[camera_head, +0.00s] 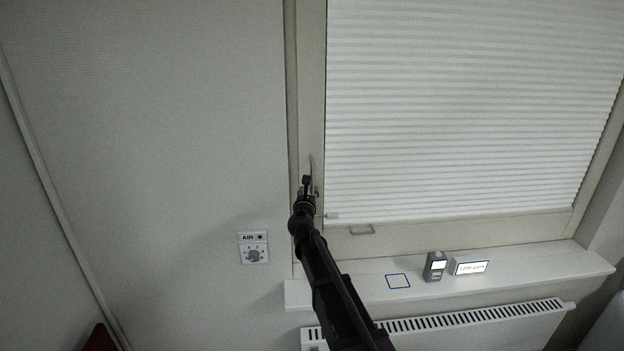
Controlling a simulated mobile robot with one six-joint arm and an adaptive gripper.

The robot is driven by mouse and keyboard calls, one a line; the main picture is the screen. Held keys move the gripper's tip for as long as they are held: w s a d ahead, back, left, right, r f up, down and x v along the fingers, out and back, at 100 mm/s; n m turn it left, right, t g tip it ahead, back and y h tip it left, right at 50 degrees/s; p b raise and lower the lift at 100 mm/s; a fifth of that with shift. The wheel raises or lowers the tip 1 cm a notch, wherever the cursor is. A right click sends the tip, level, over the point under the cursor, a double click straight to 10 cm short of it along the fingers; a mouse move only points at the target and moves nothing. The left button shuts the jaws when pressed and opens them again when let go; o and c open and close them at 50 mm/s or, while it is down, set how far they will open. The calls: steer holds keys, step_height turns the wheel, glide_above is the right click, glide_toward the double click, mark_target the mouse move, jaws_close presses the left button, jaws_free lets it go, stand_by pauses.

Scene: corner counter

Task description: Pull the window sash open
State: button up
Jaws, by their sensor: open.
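The window sash (311,110) has a beige frame and a white pleated blind (465,100) over its glass. It looks closed in its frame. A slim upright handle (311,165) sits on the sash's left side. My gripper (307,182) is at the lower part of this handle, open, with my dark arm reaching up from below. The arm and gripper hide part of the handle, and I cannot tell whether the fingers touch it.
A white sill (530,264) juts out below the window. On it are a blue square outline (398,281), a small dark device (435,266) and a labelled box (470,265). A radiator (450,326) is underneath. An AIR dial panel (253,248) is on the left wall.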

glide_above(312, 193)
steer(key=shift+w, duration=0.35)
stand_by(0.3)
jaws_close()
